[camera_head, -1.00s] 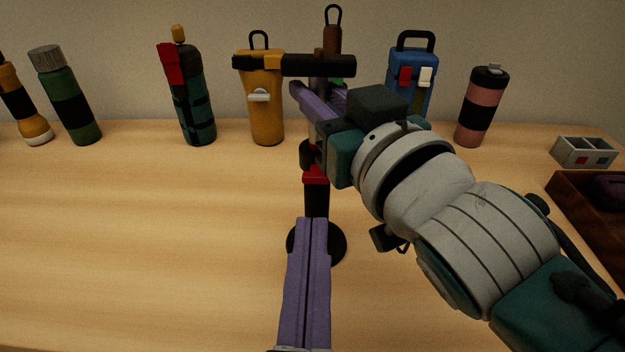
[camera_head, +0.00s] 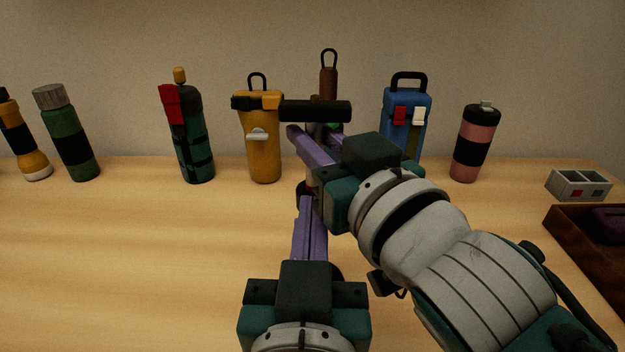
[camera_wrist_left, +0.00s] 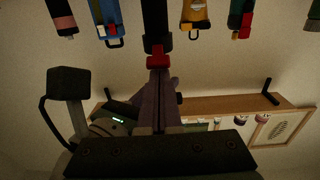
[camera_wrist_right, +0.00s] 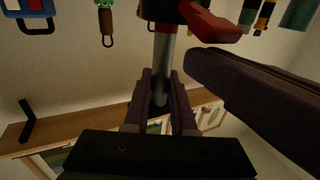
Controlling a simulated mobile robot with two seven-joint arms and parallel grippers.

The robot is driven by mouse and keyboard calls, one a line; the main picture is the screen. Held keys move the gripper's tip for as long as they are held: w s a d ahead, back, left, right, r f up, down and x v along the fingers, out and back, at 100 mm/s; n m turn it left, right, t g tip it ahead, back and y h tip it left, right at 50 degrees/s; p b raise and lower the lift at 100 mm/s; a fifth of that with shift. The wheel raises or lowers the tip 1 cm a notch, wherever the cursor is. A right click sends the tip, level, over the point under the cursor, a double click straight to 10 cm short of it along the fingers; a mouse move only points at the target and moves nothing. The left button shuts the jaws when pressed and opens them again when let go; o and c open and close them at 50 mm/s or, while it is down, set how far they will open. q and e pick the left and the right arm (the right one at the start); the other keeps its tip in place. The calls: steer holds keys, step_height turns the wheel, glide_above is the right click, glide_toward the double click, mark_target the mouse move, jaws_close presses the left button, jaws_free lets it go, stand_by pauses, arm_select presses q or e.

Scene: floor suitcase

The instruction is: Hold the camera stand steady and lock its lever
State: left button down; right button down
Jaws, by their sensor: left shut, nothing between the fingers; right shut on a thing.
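The camera stand has a black horizontal bar (camera_head: 315,111) on an upright pole; much of its lower part is hidden in the head view. My right gripper (camera_head: 310,138) is shut around the pole below the bar; the right wrist view shows the silver pole (camera_wrist_right: 164,62) between its fingers. The red lever (camera_wrist_right: 208,22) shows in the right wrist view and in the left wrist view (camera_wrist_left: 158,62), but is hidden in the head view. My left gripper (camera_head: 308,200) is shut and empty, its tips close to the red lever. I cannot tell whether they touch.
Several bottles stand along the back, including a yellow one (camera_head: 264,140), a blue one (camera_head: 406,125) and a pink one (camera_head: 475,145). A grey box (camera_head: 578,186) and a brown tray (camera_head: 580,235) lie at the right. The table's left front is clear.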

arm_select(q)
steer(key=shift+s+f, duration=0.25)
steer(key=shift+f, duration=0.25)
steer(key=shift+s+f, duration=0.1)
steer(key=shift+f, duration=0.45)
steer(key=s+f, duration=0.6)
steer(key=s, duration=0.2)
stand_by(0.4)
steer(key=shift+a+f, duration=0.1)
arm_select(e)
steer(key=c, duration=0.7)
jaws_free()
steer(key=shift+o, duration=0.2)
